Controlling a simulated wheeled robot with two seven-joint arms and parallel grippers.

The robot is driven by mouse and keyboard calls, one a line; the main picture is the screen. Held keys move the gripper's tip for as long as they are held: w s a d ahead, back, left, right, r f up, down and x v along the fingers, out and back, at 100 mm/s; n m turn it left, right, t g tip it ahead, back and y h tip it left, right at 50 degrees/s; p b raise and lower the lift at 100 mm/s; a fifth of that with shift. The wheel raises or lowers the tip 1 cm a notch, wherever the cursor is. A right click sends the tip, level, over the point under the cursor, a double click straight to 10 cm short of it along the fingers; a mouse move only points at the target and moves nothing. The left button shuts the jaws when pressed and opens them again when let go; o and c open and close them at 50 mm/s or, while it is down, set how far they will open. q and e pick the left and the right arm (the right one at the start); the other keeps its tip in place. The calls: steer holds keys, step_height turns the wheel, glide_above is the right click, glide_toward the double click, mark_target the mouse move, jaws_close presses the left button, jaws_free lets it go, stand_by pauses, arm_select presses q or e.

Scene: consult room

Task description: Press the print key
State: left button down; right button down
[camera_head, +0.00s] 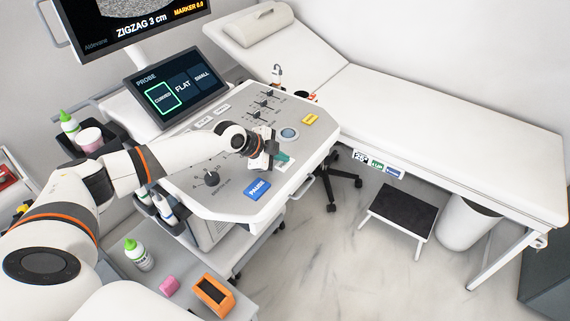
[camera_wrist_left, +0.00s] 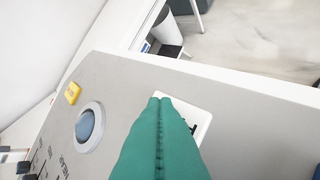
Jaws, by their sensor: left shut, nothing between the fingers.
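The grey control panel (camera_head: 222,197) of the ultrasound cart carries several keys. My left gripper (camera_head: 279,160) is shut and empty, its teal fingers pointing down over the panel's right part. In the left wrist view the shut fingers (camera_wrist_left: 160,104) cover part of a white key or plate (camera_wrist_left: 203,113) with dark marks; its label is hidden, so I cannot tell if it is the print key. I cannot tell whether the fingertips touch it. A yellow key (camera_head: 310,119), its label too small to read, lies farther back and also shows in the wrist view (camera_wrist_left: 72,93). My right gripper is not in view.
A blue PAUSE key (camera_head: 257,189) lies near the panel's front edge. A round trackball (camera_head: 289,134) and several sliders sit behind the gripper. The probe touchscreen (camera_head: 178,90) stands at the back left. An exam couch (camera_head: 430,110) runs along the right.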

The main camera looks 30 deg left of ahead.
mark_target(281, 165)
arm_select(q)
steer(key=shift+f+b, duration=0.4)
steer(key=shift+f, duration=0.1)
stand_by(0.7)
steer(key=shift+r, duration=0.1)
steer(key=shift+r+p, duration=0.6)
steer(key=shift+r, duration=0.2)
steer(key=shift+r+p, duration=1.85)
steer(key=shift+r, duration=0.7)
steer(key=shift+f, duration=0.15)
